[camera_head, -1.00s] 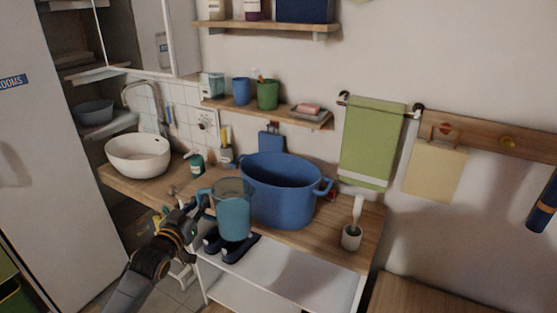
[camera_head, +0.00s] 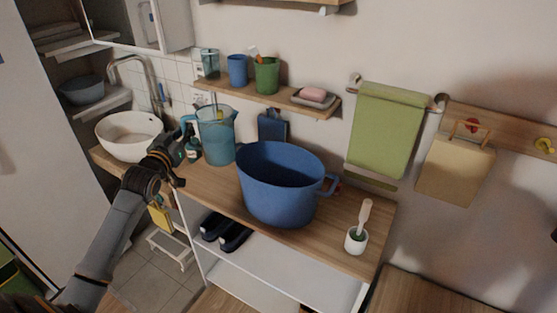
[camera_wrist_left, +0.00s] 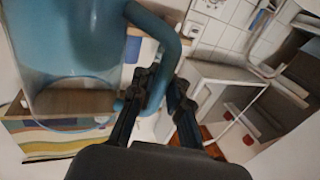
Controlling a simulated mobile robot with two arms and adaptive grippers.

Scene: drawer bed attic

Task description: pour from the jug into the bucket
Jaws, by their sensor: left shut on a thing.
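The jug (camera_head: 217,140) is a see-through blue-teal jug, upright in the head view, just left of the bucket's rim. My left gripper (camera_head: 181,158) is shut on its handle, which faces left. The wrist view shows the handle (camera_wrist_left: 165,45) between the fingers (camera_wrist_left: 163,92) and the clear body (camera_wrist_left: 75,60) beside them. The lower part of the jug looks fuller in colour, but the liquid level is unclear. The blue bucket (camera_head: 280,200) stands on the wooden counter, its mouth open upward. Its floor is hidden. My right gripper is not in view.
A white basin (camera_head: 128,137) with a tap is at the left of the counter (camera_head: 335,225). A brush holder (camera_head: 356,241) stands at the right front. A shelf (camera_head: 285,98) with cups and soap runs above the jug and bucket. A green towel (camera_head: 385,130) hangs at the right.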

